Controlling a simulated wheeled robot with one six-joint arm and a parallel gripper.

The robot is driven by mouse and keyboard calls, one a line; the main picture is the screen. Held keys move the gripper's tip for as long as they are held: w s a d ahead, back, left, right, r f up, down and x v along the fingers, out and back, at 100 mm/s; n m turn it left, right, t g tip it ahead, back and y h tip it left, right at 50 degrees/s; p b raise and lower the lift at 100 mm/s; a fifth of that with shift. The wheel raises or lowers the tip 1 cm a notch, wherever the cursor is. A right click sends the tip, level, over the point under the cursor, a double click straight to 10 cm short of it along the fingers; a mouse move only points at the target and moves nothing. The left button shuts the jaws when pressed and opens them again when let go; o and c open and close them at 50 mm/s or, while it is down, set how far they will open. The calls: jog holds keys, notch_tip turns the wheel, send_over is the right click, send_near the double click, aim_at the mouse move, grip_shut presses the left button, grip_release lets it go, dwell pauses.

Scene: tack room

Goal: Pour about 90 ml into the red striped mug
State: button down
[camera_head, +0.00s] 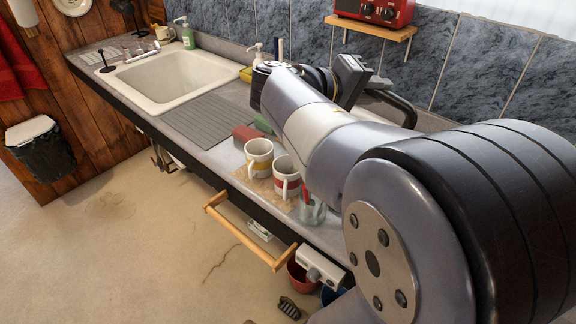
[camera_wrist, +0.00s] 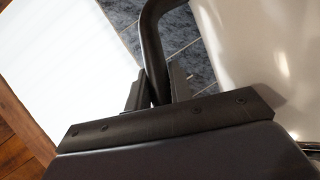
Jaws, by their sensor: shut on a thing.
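The red striped mug (camera_head: 287,185) stands upright on a tan mat on the counter, in front of my arm. A white mug with a yellow band (camera_head: 258,158) stands just to its left and behind. My gripper (camera_wrist: 158,85) is shut on the dark curved handle (camera_wrist: 152,42) of a vessel. The vessel's smooth pale body (camera_wrist: 265,55) fills the right of the wrist view. In the head view a dark handle-like loop (camera_head: 392,98) shows behind my arm. My arm hides the rest of the vessel, and its spout and contents do not show.
A glass (camera_head: 312,209) with something red stands close right of the mugs. Red and green rolls lie behind them. The sink (camera_head: 168,80) and ribbed drainer (camera_head: 205,122) are at left. A shelf with a red radio (camera_head: 375,12) is on the tiled wall. A wooden rail (camera_head: 245,232) fronts the counter.

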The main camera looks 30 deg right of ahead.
aim_at(397, 97)
jog(key=s+d, duration=0.1)
jog(key=s+d+m+y, duration=0.1)
jog(key=shift+s+f+t+y+b, duration=0.1)
jog(key=shift+s+t+y+b, duration=0.2)
jog(key=shift+s+t+b, duration=0.1)
jog(key=shift+s+d+r+m+y+p, duration=0.2)
jog(key=shift+d+r+m+y+p, duration=0.1)
jog(key=shift+m, duration=0.1)
